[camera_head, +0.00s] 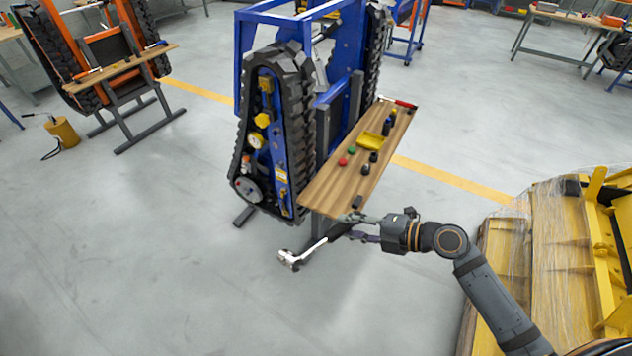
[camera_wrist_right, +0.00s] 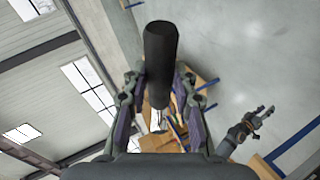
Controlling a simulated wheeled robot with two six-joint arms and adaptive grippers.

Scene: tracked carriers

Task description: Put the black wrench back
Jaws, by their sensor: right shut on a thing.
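My right gripper (camera_head: 345,228) is shut on the black wrench, a tool with a black handle and a silver head (camera_head: 290,259). The head points down-left, over the floor in front of the workboard's near end. In the right wrist view the black handle (camera_wrist_right: 161,62) stands between my right gripper's fingers (camera_wrist_right: 160,95). The wooden workboard (camera_head: 325,192) is mounted beside the blue tracked carrier (camera_head: 325,95). In the right wrist view another gripper, which looks like my left one (camera_wrist_right: 262,114), shows at the right with its fingers apart.
The board holds a yellow tray (camera_head: 370,141), a red button (camera_head: 342,161), a green button (camera_head: 351,150), small black items and a red-handled tool (camera_head: 403,103). A wrapped yellow machine (camera_head: 545,250) stands at the right. The floor at lower left is clear.

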